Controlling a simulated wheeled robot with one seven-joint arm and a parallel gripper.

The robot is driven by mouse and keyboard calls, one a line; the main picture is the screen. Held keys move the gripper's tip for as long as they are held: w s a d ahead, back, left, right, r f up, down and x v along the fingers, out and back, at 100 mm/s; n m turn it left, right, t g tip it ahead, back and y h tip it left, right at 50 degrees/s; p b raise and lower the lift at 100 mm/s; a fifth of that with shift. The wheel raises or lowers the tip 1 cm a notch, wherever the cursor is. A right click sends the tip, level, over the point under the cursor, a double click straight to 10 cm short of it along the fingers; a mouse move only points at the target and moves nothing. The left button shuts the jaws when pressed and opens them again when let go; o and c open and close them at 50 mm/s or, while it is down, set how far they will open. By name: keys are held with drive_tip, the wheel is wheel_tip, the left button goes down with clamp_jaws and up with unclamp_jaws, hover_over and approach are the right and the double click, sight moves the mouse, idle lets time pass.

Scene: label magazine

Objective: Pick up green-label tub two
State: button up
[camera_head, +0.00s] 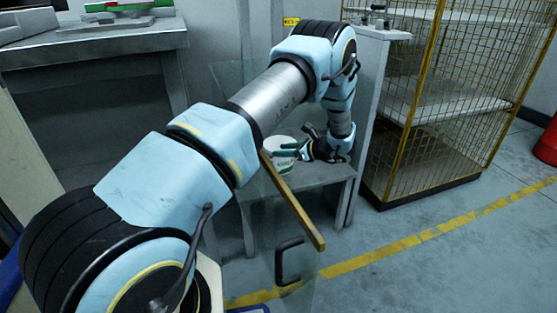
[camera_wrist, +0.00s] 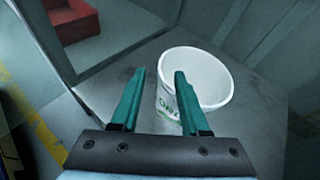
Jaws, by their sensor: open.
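A white open-topped tub with green lettering on its side stands upright on a grey stand. It shows in the head view (camera_head: 280,160) and in the wrist view (camera_wrist: 212,80), where it is right of centre. My gripper (camera_head: 287,149) is beside the tub, with its green fingers apart and nothing held between them. In the wrist view my gripper (camera_wrist: 160,76) has its right finger overlapping the tub's near side, and its left finger is clear to the left of it. I cannot tell whether the right finger touches the tub. The tub's number is not readable.
A clear panel with a yellow edge (camera_head: 294,203) and a dark handle (camera_head: 289,262) stands in front of the grey stand (camera_head: 312,174). A yellow wire cage (camera_head: 455,90) is to the right. A red block (camera_wrist: 72,20) shows at the wrist view's top left.

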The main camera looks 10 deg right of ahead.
drive_tip(key=shift+d+f+b+x, duration=0.1)
drive_tip(key=shift+f+b+x, duration=0.05)
drive_tip(key=shift+x, duration=0.9)
drive_tip(key=shift+d+f+b+x, duration=0.1)
drive_tip(key=shift+b+x, duration=0.1)
drive_tip(key=shift+x, duration=0.85)
drive_tip(key=shift+d+f+b+x, duration=0.1)
drive_tip(key=shift+f+b+x, duration=0.05)
drive_tip(key=shift+x, duration=0.85)
drive_tip(key=shift+a, duration=0.1)
clamp_jaws()
